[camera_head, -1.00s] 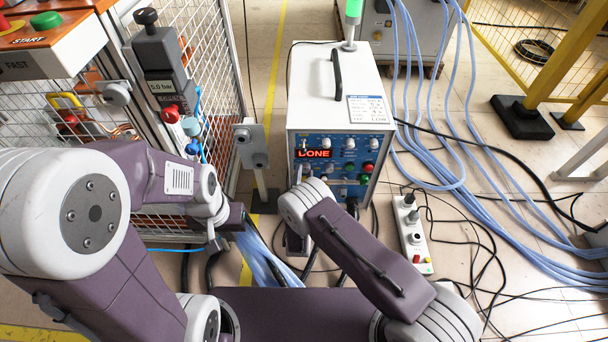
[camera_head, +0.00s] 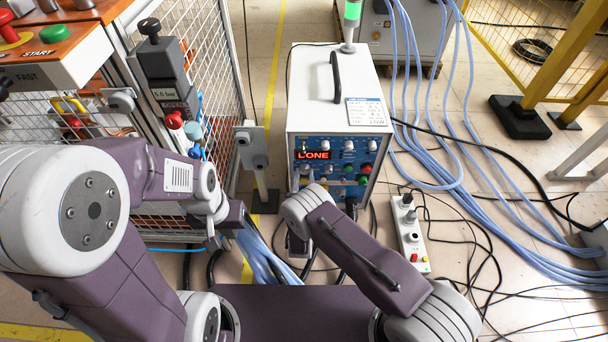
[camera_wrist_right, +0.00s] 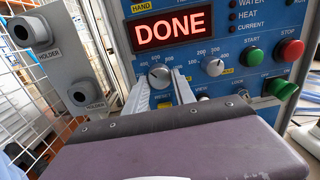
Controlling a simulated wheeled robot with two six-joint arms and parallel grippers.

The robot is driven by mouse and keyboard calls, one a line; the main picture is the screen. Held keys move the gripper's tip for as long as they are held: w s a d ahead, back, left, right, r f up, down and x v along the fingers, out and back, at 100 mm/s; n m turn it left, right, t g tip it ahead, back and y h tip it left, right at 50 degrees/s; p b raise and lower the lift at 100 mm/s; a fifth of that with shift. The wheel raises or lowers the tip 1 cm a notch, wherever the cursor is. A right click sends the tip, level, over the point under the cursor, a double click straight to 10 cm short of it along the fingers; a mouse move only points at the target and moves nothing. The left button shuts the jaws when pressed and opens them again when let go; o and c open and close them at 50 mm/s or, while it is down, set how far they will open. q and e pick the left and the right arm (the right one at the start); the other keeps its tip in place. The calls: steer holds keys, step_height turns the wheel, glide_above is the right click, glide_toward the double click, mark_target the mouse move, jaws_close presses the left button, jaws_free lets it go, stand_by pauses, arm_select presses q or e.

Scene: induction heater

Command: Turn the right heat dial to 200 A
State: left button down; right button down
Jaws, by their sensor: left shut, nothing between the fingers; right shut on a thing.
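The induction heater (camera_head: 330,100) stands in the middle of the head view, its blue front panel lit with red "DONE". In the right wrist view, a left grey-white dial (camera_wrist_right: 159,75) with a larger-number scale and a right dial (camera_wrist_right: 212,66) with a scale around 200 sit under the display (camera_wrist_right: 172,30). My right gripper (camera_wrist_right: 160,84) has its fingers on both sides of the left dial and is shut on it; the right dial is outside the fingers. The exact pointer readings are too small to tell. My left gripper (camera_head: 237,217) is shut and empty, left of the heater.
A green START button (camera_wrist_right: 250,54) and a red STOP button (camera_wrist_right: 291,50) sit right of the dials. A holder plate (camera_wrist_right: 70,60) stands close on the left. Blue hoses (camera_head: 440,130) and a power strip (camera_head: 410,235) lie right of the heater.

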steer(key=n, duration=0.4)
steer(key=shift+d+n+p, duration=0.1)
steer(key=shift+n+p, duration=0.2)
steer(key=shift+p, duration=0.1)
steer(key=shift+d+f+n, duration=0.1)
steer(key=shift+n, duration=1.5)
steer(key=shift+n+y, duration=0.3)
steer(key=c, duration=1)
jaws_free()
steer(key=shift+c, duration=0.2)
